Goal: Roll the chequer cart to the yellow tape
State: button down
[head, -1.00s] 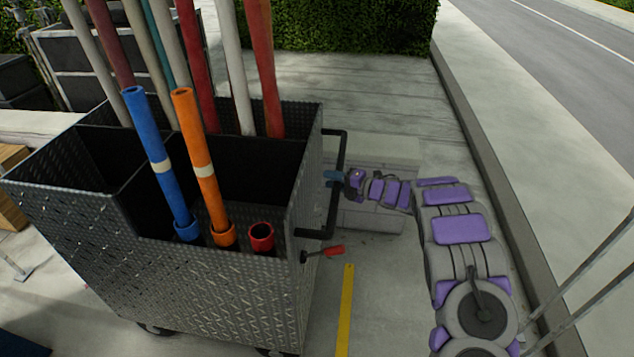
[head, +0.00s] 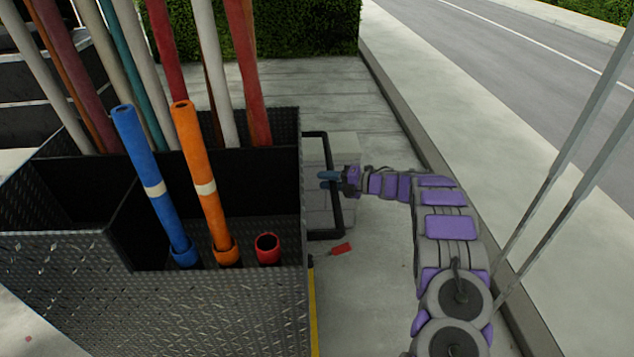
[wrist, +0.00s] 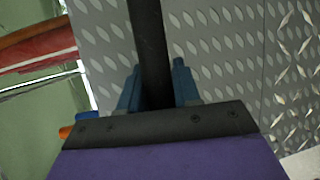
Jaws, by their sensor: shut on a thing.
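The chequer cart (head: 210,310) is a dark diamond-plate box on the left of the head view, holding several coloured poles. Its black handle (head: 336,215) sticks out from its right side. My gripper (head: 330,180) is at the handle's upright bar. In the wrist view its two blue fingers (wrist: 157,88) stand either side of the black bar, shut on it, with the plate wall behind. The yellow tape (head: 313,318) shows as a thin strip on the ground beside the cart's near right edge, partly hidden by the cart.
A red-handled lever (head: 341,249) is low beside the cart. A kerb (head: 405,140) runs along the right, with a sidewalk and road beyond. A hedge (head: 300,28) stands at the back.

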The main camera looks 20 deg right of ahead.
jog(key=shift+s+d+f, duration=0.25)
jog(key=shift+d, duration=0.15)
jog(key=c, duration=0.9)
grip_release()
jog(key=shift+w, duration=0.15)
jog(key=shift+d+r, duration=0.1)
jog(key=shift+d, duration=0.15)
jog(key=p+v, duration=0.2)
jog(key=v, duration=1.5)
jog(key=shift+p, duration=0.4)
